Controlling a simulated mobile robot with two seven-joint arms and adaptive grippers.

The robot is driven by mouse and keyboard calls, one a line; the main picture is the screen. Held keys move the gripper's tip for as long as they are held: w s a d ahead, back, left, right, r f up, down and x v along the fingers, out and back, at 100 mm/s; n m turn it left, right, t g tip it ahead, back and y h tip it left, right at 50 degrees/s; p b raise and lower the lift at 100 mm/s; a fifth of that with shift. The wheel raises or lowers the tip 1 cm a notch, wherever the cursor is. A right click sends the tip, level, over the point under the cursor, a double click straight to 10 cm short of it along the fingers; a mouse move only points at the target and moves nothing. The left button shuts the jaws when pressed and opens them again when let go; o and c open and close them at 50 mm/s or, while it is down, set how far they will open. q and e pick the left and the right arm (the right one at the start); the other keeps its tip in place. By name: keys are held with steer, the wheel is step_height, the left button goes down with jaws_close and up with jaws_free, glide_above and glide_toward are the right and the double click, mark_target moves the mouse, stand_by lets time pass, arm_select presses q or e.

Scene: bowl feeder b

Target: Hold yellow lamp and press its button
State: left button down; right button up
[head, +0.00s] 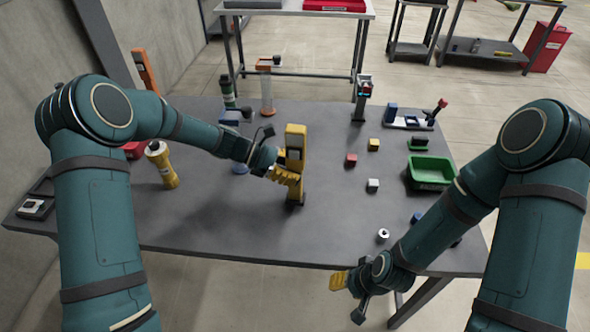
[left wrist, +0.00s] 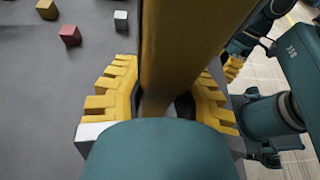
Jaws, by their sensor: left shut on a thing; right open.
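The yellow lamp (head: 296,138) is a tall, upright yellow post with a dark patch on its side. Its lower end appears to be at the tabletop. My left gripper (head: 286,175) is shut on its lower half. In the left wrist view the yellow post (left wrist: 180,50) runs between the ridged yellow fingers of my left gripper (left wrist: 165,100). I cannot make out the button clearly in either view. My right gripper (head: 340,281) is open and empty, low beyond the table's front edge, apart from the lamp.
The grey table (head: 250,225) has clear room in front of the lamp. A red cube (head: 351,160), a white cube (head: 373,185) and a green bin (head: 430,172) are to the right.

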arm_select(q)
steer(key=shift+f+b, duration=0.5)
steer(key=shift+f, duration=0.5)
arm_select(e)
steer(key=shift+f, duration=0.55)
arm_select(q)
steer(key=c, duration=1.5)
jaws_free()
jaws_close()
arm_select(e)
steer(key=shift+s, duration=0.1)
arm_select(q)
steer(key=shift+s, duration=0.1)
arm_select(e)
jaws_close()
steer(key=shift+s+f, duration=0.1)
